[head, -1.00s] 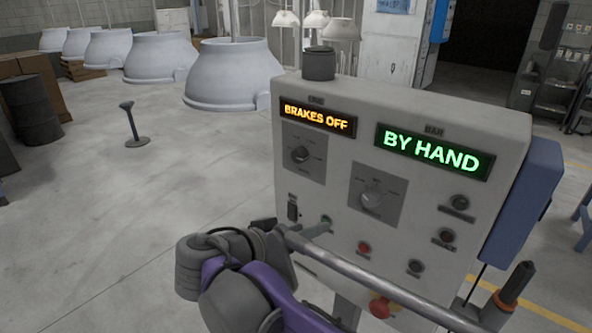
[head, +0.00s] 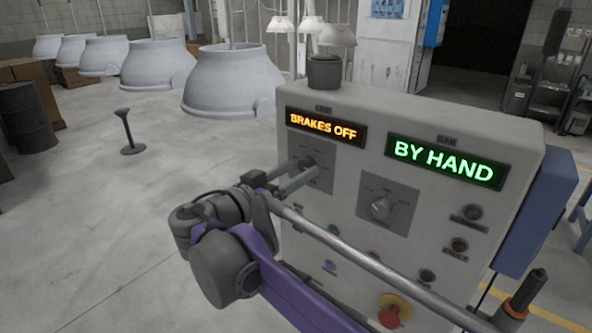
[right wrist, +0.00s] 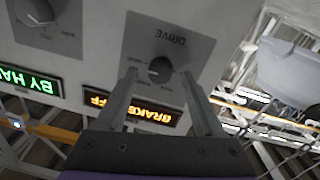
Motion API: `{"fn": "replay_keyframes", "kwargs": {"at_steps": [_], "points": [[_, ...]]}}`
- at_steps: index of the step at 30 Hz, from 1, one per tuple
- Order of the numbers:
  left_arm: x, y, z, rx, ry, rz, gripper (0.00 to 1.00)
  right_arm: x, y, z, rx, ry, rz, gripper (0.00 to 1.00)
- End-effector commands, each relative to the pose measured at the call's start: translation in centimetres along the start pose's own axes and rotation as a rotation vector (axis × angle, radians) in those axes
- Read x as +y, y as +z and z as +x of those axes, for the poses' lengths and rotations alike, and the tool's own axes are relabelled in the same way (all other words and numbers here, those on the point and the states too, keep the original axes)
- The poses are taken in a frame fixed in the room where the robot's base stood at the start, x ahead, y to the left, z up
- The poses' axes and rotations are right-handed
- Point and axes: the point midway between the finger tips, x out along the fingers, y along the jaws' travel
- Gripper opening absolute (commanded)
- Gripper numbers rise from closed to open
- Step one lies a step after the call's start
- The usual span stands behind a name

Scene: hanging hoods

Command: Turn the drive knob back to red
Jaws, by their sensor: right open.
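The drive knob (right wrist: 161,70) is a dark round knob on a grey square plate labelled DRIVE, upside down in the right wrist view. In the head view the knob (head: 306,162) is partly hidden by my gripper. My right gripper (head: 294,176) reaches toward it from the left. In the right wrist view the fingers of my right gripper (right wrist: 162,80) are open, one on each side of the knob; I cannot tell if they touch it. The display above the knob (head: 325,128) reads BRAKES OFF in orange. No red mark around the knob can be made out.
A second knob (head: 381,208) sits right of it, under a green BY HAND display (head: 444,162). A metal bar (head: 370,262) crosses before the panel. A red stop button (head: 392,315) is low on the panel.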

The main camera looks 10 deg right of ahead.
Motion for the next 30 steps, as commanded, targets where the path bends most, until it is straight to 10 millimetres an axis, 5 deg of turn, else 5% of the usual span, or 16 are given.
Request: {"fn": "replay_keyframes", "kwargs": {"at_steps": [11, 22, 30], "points": [[0.0, -0.02, -0.02, 0.0, 0.0, 0.0, 0.71, -0.02, 0.02, 0.56, 0.0, -0.001, 0.0, 0.68], [0.0, -0.02, -0.02, 0.0, 0.0, 0.0, 0.71, -0.01, 0.02, 0.54, 0.0, -0.001, -0.001, 0.01], [0.0, -0.08, -0.08, 0.001, 0.0, 0.0, 0.71, 0.01, 0.0, 0.54, 0.0, -0.001, -0.009, 0.0]]}}
